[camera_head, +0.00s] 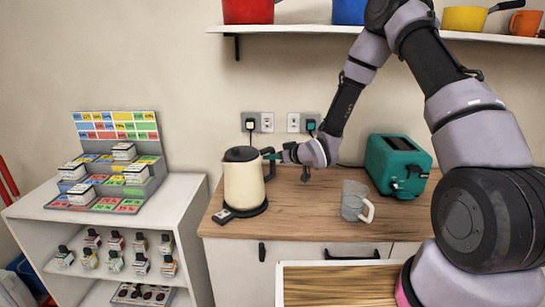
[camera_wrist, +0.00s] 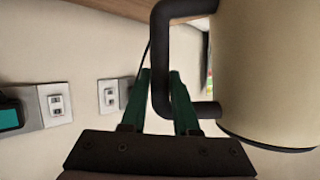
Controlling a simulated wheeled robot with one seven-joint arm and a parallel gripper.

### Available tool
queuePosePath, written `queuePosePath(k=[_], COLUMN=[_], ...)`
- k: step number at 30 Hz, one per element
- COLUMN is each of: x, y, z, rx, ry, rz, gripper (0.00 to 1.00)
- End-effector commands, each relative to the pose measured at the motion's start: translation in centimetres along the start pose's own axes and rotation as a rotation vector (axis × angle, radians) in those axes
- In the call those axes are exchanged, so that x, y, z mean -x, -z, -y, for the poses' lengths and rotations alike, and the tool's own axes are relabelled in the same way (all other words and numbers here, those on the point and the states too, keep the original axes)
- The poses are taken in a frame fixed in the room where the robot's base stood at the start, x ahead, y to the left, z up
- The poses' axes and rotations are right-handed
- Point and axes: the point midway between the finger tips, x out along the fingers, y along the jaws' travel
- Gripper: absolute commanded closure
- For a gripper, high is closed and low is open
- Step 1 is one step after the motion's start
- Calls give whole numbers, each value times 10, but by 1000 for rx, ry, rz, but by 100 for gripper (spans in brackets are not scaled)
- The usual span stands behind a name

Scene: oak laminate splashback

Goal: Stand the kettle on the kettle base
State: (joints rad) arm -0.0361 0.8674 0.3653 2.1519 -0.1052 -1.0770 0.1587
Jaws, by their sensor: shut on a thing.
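The cream kettle (camera_head: 244,182) with a black lid stands upright over the round black kettle base (camera_head: 262,209) at the left end of the wooden counter. I see no clear gap between them, but the contact is too small to be sure. My gripper (camera_head: 269,157) is at the kettle's right side, its green fingers closed on the black handle. In the wrist view the handle (camera_wrist: 160,55) passes between the fingers of my gripper (camera_wrist: 162,85), and the kettle body (camera_wrist: 265,70) fills the right side.
A grey mug (camera_head: 354,203) and a teal toaster (camera_head: 397,165) stand to the right on the counter (camera_head: 300,215). Wall sockets (camera_head: 267,122) are behind. A shelf (camera_head: 300,29) with pots runs above. A white display unit (camera_head: 180,205) adjoins at left.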

Motion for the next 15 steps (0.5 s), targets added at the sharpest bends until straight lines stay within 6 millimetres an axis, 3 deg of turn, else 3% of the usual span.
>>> queuePosePath(k=[12, 13, 15], x=[-3, -3, -3], y=[-5, -5, -5], z=[0, 0, 0], rx=[0, 0, 0], ry=[0, 0, 1], rz=[-3, -3, -3], gripper=[100, 63, 59])
